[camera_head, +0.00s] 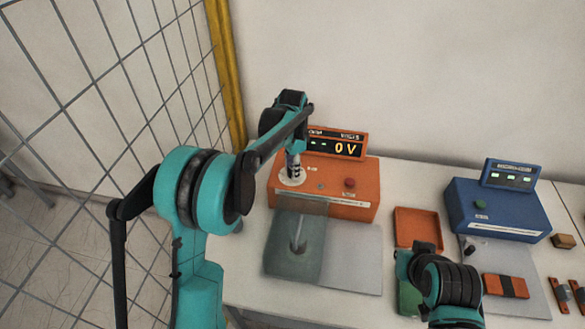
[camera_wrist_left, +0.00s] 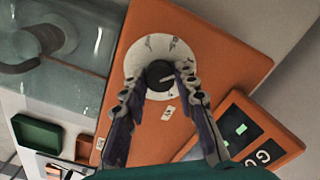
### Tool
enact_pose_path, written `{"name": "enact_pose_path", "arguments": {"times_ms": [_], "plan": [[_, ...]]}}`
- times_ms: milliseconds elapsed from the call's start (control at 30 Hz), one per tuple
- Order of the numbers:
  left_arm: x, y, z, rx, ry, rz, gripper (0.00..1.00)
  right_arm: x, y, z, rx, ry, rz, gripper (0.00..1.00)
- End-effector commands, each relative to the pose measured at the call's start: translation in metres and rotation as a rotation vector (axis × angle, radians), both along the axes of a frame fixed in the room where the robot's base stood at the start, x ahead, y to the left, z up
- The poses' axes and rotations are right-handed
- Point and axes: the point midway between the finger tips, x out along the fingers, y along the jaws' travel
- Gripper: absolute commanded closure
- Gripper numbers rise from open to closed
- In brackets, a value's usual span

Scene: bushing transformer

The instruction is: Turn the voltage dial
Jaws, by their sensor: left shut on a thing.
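The orange transformer box (camera_head: 345,188) stands on the table with a lit display (camera_head: 345,149) reading 0 V. The voltage dial is a dark round knob (camera_wrist_left: 159,74) on a white marked disc (camera_wrist_left: 142,54), seen in the left wrist view; the disc also shows in the head view (camera_head: 291,178). My left gripper (camera_wrist_left: 170,76) is shut on the knob, one finger at each side. In the head view the gripper (camera_head: 293,176) comes down from above and hides the knob.
A clear cover (camera_head: 283,250) stands before the orange box, with a metal rod inside. A blue box (camera_head: 500,215) with a display stands at right. An orange tray (camera_head: 417,226) lies between them. A wire fence (camera_head: 110,120) with a yellow post borders the left.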

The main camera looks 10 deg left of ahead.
Motion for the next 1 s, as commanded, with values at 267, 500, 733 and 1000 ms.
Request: {"name": "enact_pose_path", "arguments": {"times_ms": [267,500,733,1000], "plan": [[0.0,0.0,0.0,0.001,0.001,-0.001,1.0,0.0,0.0,0.0,0.0,0.0,0.0,1.0],[0.0,0.0,0.0,0.0,0.0,-0.001,0.5,0.0,0.0,0.0,0.0,0.0,0.0,1.0],[0.0,0.0,0.001,0.0,0.0,0.0,0.5,0.0,0.0,0.0,0.0,0.0,0.0,1.0],[0.0,0.0,0.038,0.0,0.0,0.0,0.5,0.0,0.0,0.0,0.0,0.0,0.0,1.0]]}}
